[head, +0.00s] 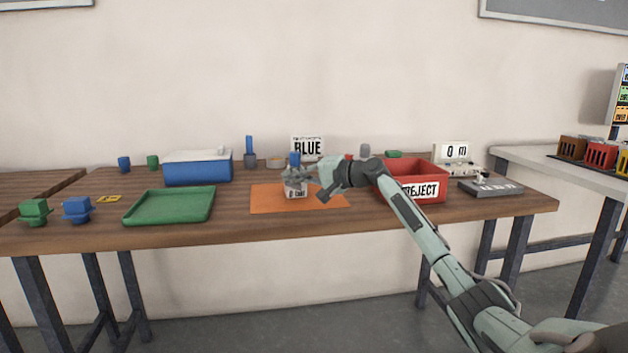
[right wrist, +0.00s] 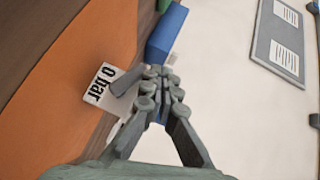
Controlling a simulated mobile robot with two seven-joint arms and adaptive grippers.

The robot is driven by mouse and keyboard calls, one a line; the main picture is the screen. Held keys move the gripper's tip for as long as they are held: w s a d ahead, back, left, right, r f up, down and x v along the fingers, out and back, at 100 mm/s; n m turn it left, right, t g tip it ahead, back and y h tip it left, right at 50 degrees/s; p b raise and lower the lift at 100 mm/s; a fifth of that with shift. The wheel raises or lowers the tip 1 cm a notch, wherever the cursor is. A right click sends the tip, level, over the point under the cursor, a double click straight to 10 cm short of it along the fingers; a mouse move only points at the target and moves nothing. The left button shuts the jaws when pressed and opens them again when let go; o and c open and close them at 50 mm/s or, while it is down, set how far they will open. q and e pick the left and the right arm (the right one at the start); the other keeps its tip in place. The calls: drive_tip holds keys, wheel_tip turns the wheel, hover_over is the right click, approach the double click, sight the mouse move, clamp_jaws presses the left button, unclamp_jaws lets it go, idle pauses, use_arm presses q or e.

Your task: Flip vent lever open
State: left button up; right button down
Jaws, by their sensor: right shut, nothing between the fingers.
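A small white block labelled "0 bar" (head: 296,193) stands on the orange mat (head: 330,197) in the head view. Its label face (right wrist: 104,88) shows in the right wrist view, with a short grey bar (right wrist: 128,80) sticking out beside it; I cannot tell for sure whether this is the vent lever or how it is set. My right gripper (head: 299,178) is at the top of the block and hides part of it. In the right wrist view its fingers (right wrist: 161,84) are shut and empty, close beside the grey bar; contact is unclear. My left gripper is out of view.
A green tray (head: 170,219) and a blue bin with white lid (head: 198,172) are left of the mat. The red REJECT bin (head: 437,190) stands to the right, under my forearm. A "BLUE" sign (head: 307,147) stands behind.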

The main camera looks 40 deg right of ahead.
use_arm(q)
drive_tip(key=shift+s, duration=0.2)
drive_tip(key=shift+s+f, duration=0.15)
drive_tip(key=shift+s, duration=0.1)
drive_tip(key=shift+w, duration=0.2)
